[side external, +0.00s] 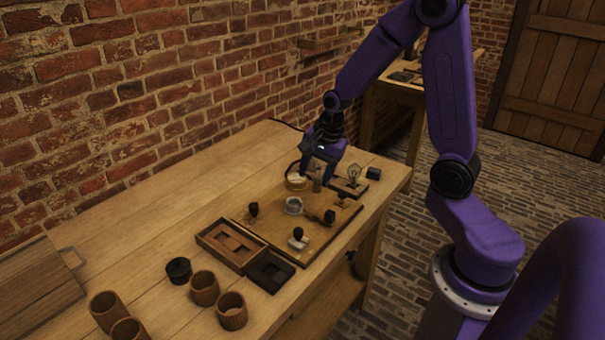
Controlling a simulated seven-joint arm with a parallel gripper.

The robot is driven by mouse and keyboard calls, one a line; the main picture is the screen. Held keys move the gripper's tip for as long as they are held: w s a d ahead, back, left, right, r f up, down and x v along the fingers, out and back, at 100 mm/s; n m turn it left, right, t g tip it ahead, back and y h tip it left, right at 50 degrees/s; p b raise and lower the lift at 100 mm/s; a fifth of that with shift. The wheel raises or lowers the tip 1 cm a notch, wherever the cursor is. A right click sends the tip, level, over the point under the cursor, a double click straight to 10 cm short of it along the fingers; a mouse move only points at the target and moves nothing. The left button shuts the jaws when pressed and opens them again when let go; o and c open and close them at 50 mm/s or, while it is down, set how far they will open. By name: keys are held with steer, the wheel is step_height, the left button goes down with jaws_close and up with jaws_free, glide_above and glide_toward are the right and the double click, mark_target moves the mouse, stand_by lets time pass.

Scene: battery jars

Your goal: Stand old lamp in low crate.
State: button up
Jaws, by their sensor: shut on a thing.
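My gripper (318,177) is over the far part of the wooden board, its fingers pointing down. It is shut on a small grey-brown upright thing (317,182), mostly hidden by the fingers; I cannot tell exactly what it is. A clear glass bulb, which looks like the old lamp (354,172), stands upright just right of my gripper on a flat wooden base (345,188), apart from the fingers. The low crate (216,254), a shallow wooden box with compartments, sits at the near left of the board, well away from my gripper.
The board (333,232) carries a pale round dish (294,206) and several small dark-knobbed pieces. A black tray (270,271) lies beside the crate. A black round pot (179,270) and several wooden cups (232,310) stand nearer. The table's left middle is clear.

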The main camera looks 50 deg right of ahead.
steer(key=s+r, duration=0.2)
steer(key=s, duration=0.2)
steer(key=a+f, duration=0.2)
steer(key=a, duration=1.4)
steer(key=w+a+f, duration=0.1)
steer(key=w+f, duration=0.2)
steer(key=w, duration=0.1)
steer(key=w+a+f, duration=0.1)
steer(key=w+f, duration=0.2)
steer(key=w, duration=0.1)
steer(key=w+a+f, duration=0.1)
steer(key=w+f, duration=0.2)
steer(key=w, duration=0.1)
steer(key=shift+w+a+f, duration=0.1)
steer(key=shift+w+f, duration=0.15)
steer(key=shift+w, duration=0.15)
steer(key=shift+w+f, duration=0.25)
steer(key=shift+f, duration=0.05)
steer(key=shift+s+x, duration=0.15)
steer(key=shift+x, duration=0.6)
steer(key=shift+s+x, duration=0.2)
steer(key=shift+x, duration=0.5)
steer(key=shift+f, duration=0.2)
steer(key=o, duration=1.2)
steer(key=shift+c, duration=0.2)
